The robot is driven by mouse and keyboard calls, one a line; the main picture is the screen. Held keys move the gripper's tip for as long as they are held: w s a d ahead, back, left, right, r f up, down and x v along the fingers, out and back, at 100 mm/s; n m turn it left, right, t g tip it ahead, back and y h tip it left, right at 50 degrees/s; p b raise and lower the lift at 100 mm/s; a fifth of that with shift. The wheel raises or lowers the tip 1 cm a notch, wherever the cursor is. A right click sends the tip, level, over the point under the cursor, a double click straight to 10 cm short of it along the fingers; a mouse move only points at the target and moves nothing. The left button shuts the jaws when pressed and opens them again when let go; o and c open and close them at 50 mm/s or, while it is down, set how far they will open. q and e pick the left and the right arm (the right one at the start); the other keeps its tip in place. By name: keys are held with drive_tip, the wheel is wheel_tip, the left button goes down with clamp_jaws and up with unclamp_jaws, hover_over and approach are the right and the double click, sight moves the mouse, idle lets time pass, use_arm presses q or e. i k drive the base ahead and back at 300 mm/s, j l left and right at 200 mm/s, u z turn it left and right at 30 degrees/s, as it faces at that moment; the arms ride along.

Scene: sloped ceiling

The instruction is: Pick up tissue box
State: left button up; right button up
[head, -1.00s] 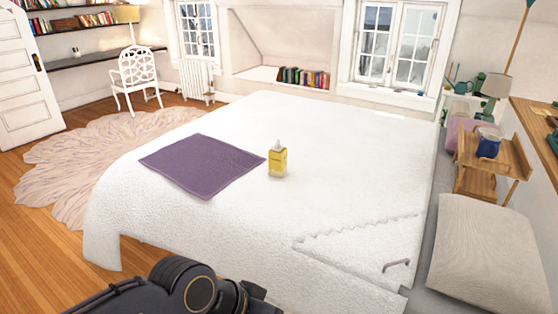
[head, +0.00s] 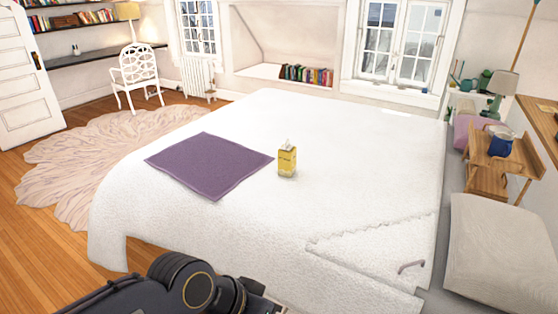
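The tissue box (head: 287,161) is small, yellow and upright, with a white tissue tuft on top. It stands on the white bed (head: 350,150), just right of the purple cloth (head: 210,166). My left arm comes in dark at the bottom left of the head view. Only a small part of my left gripper (head: 262,303) shows at the bottom edge, well short of the box and apart from it. Its fingertips are cut off, so its opening is hidden. My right gripper is not in view.
A grey pillow (head: 501,248) lies at the right. A small handle-like object (head: 411,266) lies on the bed near a folded cover edge. A wooden tray stand (head: 492,165) holds a blue mug (head: 500,142).

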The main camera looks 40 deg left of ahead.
sight(287, 160)
drive_tip(key=j, duration=1.15)
drive_tip(key=i+j+u, duration=0.1)
drive_tip(key=j, duration=1.1)
drive_tip(key=i+j, duration=0.2)
drive_tip(key=j, duration=0.15)
drive_tip(key=i+j+u, duration=0.1)
drive_tip(key=j, duration=0.25)
drive_tip(key=i+j, duration=0.45)
drive_tip(key=j, duration=0.25)
drive_tip(key=i+j, duration=0.35)
drive_tip(key=i, duration=0.2)
drive_tip(key=u, duration=0.05)
